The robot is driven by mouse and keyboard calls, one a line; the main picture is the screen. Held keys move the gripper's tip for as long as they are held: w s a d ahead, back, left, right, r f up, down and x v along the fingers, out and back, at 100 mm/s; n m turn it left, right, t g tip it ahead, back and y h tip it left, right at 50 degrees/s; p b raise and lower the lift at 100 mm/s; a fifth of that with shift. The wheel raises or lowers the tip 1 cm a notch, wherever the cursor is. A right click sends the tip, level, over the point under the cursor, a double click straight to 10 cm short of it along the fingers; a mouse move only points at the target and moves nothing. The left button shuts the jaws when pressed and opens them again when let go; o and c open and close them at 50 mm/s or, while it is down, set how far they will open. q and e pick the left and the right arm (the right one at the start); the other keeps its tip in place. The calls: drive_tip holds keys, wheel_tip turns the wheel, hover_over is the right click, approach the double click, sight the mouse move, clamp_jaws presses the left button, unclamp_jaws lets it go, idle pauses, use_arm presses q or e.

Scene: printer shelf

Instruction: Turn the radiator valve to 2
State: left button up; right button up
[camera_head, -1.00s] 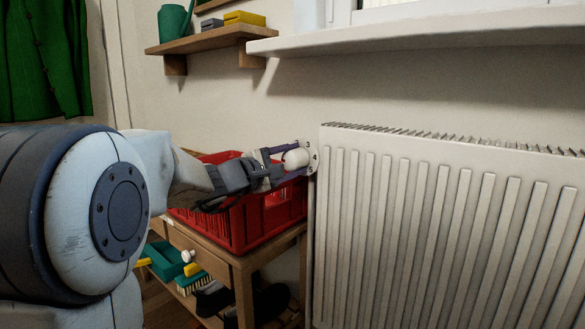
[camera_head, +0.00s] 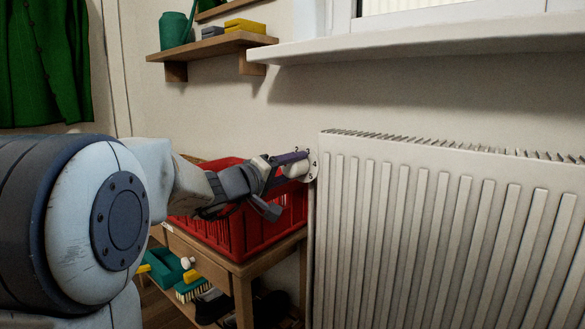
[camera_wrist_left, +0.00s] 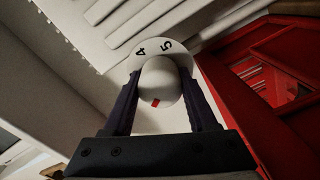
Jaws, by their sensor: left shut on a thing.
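The radiator valve is a white rounded knob (camera_head: 295,168) in front of a pale number dial (camera_head: 313,165) at the radiator's left edge. My left gripper (camera_head: 292,166) is shut on the knob, one finger along its upper side. In the left wrist view the knob (camera_wrist_left: 160,82) sits between the two dark fingers (camera_wrist_left: 164,100). A red mark shows on the knob's near side, away from the visible 4 and 5 on the dial (camera_wrist_left: 153,52). The number at the red mark is hidden. My right gripper is not in view.
The white radiator (camera_head: 440,225) fills the right side. A red crate (camera_head: 255,222) on a wooden table (camera_head: 242,270) stands just below and behind my left gripper. A wooden shelf (camera_head: 210,45) and the window sill (camera_head: 420,52) are above.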

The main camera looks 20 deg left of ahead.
use_arm(q)
drive_tip(key=shift+f+m, duration=0.1)
drive_tip(key=shift+m, duration=0.5)
drive_tip(key=o, duration=1.4)
drive_tip(key=shift+c, duration=0.2)
drive_tip(key=p+v, duration=0.3)
drive_tip(key=v, duration=0.7)
drive_tip(key=shift+s+p, duration=0.3)
drive_tip(key=shift+a, duration=0.15)
